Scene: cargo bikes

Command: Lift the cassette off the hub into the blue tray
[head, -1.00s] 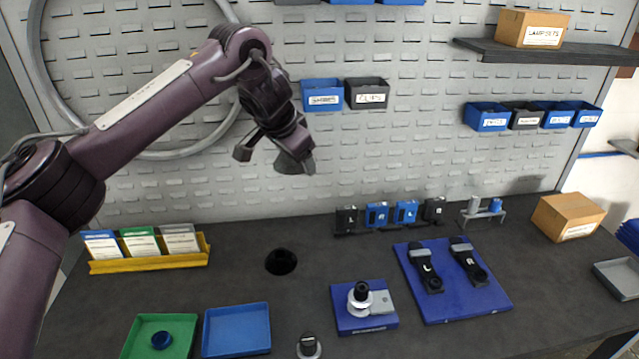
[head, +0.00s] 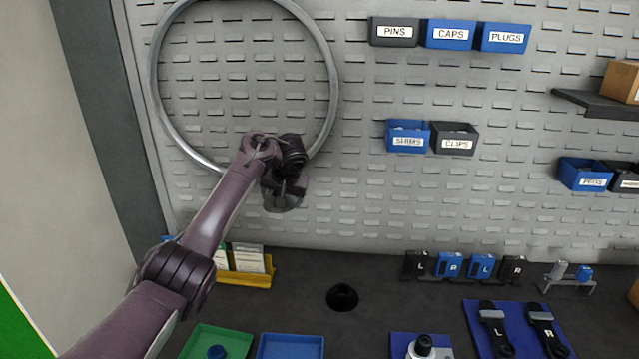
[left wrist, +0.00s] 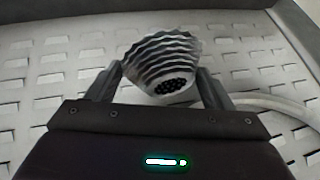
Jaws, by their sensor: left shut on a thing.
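My left gripper (left wrist: 158,85) is shut on the cassette (left wrist: 160,58), a ridged grey cone of stacked sprockets with a dark core, held between its two fingers. In the head view the left gripper (head: 284,188) is up in front of the pegboard, high above the bench, and the cassette (head: 283,203) shows below it as a dark grey shape. The blue tray (head: 290,346) lies on the bench at the bottom edge, partly cut off and well below the gripper. The hub is not clearly visible. My right gripper is not in view.
A green tray (head: 216,342) with a blue ring stands left of the blue tray. A yellow card rack (head: 245,275) is behind it. A round dark hole (head: 342,297) is in the bench. A wheel rim (head: 330,70) hangs on the pegboard behind my arm.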

